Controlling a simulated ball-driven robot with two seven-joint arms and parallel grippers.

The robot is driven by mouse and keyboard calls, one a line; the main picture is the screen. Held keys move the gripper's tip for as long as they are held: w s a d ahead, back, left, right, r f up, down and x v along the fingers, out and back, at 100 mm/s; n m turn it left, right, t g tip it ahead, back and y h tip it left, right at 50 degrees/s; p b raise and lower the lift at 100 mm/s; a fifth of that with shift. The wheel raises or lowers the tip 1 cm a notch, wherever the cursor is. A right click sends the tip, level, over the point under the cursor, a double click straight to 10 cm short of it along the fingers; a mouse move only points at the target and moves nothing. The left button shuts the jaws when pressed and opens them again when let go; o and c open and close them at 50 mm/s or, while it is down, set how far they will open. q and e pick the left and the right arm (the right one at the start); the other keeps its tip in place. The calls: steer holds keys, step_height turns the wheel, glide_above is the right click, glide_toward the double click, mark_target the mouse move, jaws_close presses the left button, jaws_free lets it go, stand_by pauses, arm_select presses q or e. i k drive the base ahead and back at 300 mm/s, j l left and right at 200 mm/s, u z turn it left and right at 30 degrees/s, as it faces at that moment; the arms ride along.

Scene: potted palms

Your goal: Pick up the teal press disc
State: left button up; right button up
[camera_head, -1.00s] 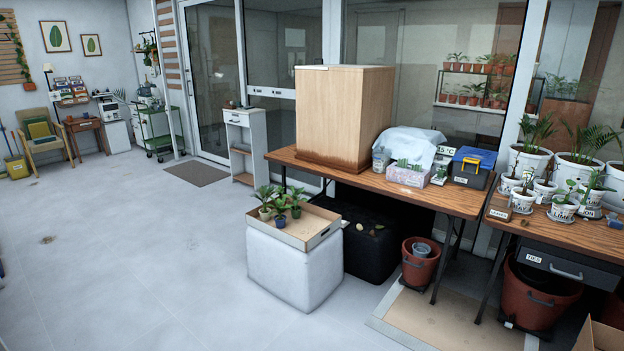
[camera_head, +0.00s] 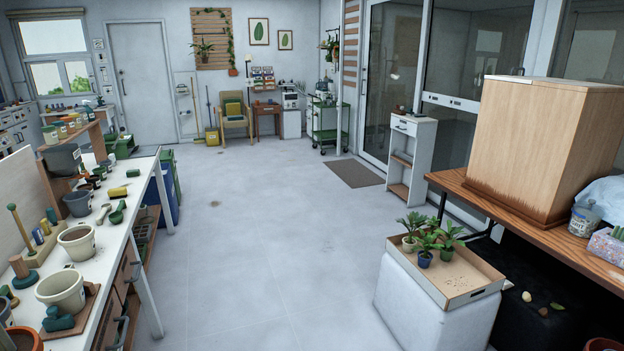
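On the white-topped bench (camera_head: 105,240) at the left, a teal disc-shaped piece (camera_head: 26,281) lies flat with a brown knob standing on it; it looks like a press disc, but it is too small to be certain. Another dark teal piece (camera_head: 58,319) lies on a brown board nearer me, and its exact shape is unclear. Neither of my grippers is in view.
Grey pots (camera_head: 77,242) and small tools crowd the bench. Open floor (camera_head: 235,240) runs down the middle. At the right, a white block (camera_head: 420,310) bears a cardboard tray (camera_head: 470,298) of potted plants, beside a wooden table (camera_head: 535,232).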

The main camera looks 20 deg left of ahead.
mark_target(34, 277)
steer(key=i+j+u, duration=0.25)
steer(key=i+u, duration=0.25)
steer(key=i+j+u, duration=0.15)
steer(key=i+u, duration=0.15)
steer(key=u, duration=0.15)
steer(key=i+u, duration=0.5)
steer(key=i+l+u, duration=0.25)
steer(key=u, duration=0.2)
steer(key=i+l+u, duration=0.35)
steer(key=u, duration=0.15)
